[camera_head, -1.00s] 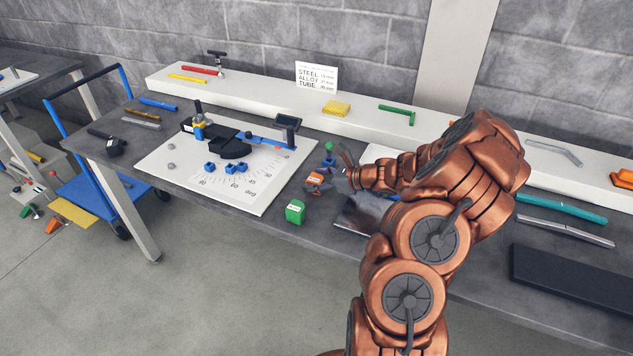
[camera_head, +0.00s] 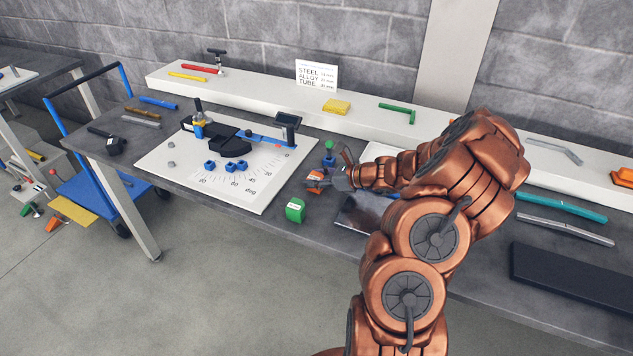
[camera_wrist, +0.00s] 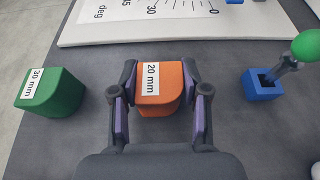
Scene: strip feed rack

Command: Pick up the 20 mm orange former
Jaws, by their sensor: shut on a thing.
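The orange former (camera_wrist: 158,88), with a white "20 mm" label on top, is between the two fingers of my gripper (camera_wrist: 160,108) in the wrist view. The purple pads are at its sides and my gripper is shut on it. In the head view the orange former (camera_head: 315,180) is partly hidden by my gripper (camera_head: 325,180), low over the grey bench. I cannot tell whether its underside touches the bench.
A green "30 mm" former (camera_wrist: 52,93) stands to the left, also in the head view (camera_head: 295,211). A blue block with a green-knobbed handle (camera_wrist: 262,85) stands to the right. The white bending board (camera_head: 250,195) lies beyond, holding a blue and black bender (camera_head: 235,143).

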